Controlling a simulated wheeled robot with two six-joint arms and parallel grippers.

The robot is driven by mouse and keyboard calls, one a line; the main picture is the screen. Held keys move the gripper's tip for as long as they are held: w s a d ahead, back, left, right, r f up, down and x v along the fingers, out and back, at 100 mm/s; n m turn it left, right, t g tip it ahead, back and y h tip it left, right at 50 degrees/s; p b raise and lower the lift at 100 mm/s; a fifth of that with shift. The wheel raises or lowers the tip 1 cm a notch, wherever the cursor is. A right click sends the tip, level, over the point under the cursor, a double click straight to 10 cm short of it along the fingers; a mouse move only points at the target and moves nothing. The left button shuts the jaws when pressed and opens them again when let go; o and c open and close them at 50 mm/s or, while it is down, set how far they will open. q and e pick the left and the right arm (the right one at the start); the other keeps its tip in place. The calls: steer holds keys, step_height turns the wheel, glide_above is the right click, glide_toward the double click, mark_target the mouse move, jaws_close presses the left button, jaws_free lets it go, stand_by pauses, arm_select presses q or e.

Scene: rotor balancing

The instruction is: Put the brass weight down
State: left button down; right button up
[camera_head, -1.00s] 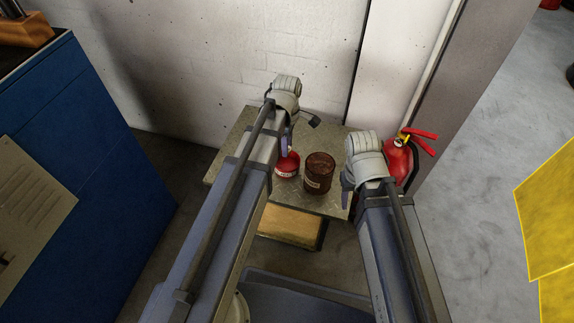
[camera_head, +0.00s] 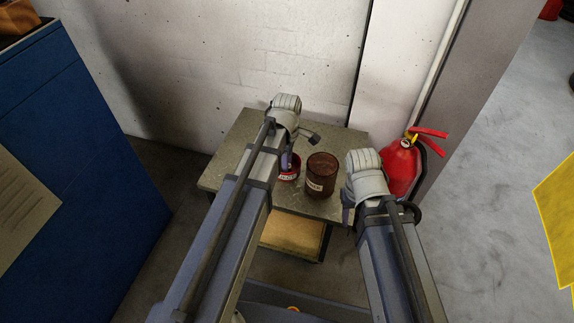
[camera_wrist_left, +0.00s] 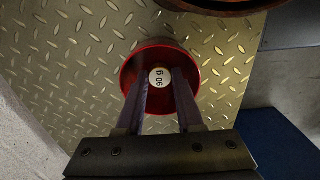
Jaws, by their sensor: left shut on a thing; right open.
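My left gripper (camera_wrist_left: 160,84) reaches down over a round red tin (camera_wrist_left: 128,75) and is shut on a small weight (camera_wrist_left: 160,78) with a pale round label, marked with figures. The weight shows within the tin's rim; its brass colour and whether it touches the bottom cannot be told. In the head view the red tin (camera_head: 290,176) stands on a metal-plate table (camera_head: 237,155), partly hidden behind my left gripper (camera_head: 288,166). My right gripper (camera_head: 347,214) is open at the table's right front edge, its fingers mostly hidden by its wrist.
A dark brown labelled tin (camera_head: 321,177) stands just right of the red tin. A red fire extinguisher (camera_head: 402,168) stands right of the table, close to my right wrist. A wall (camera_head: 230,60) rises behind. The table's left part is clear.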

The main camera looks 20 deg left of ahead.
arm_select(q)
steer(key=c, duration=1)
jaws_free()
steer(key=shift+f, duration=0.15)
steer(key=o, duration=0.5)
steer(key=shift+c, duration=0.2)
step_height(320, 180, up, 12)
steer(key=p, duration=1.2)
steer(key=shift+r, duration=0.25)
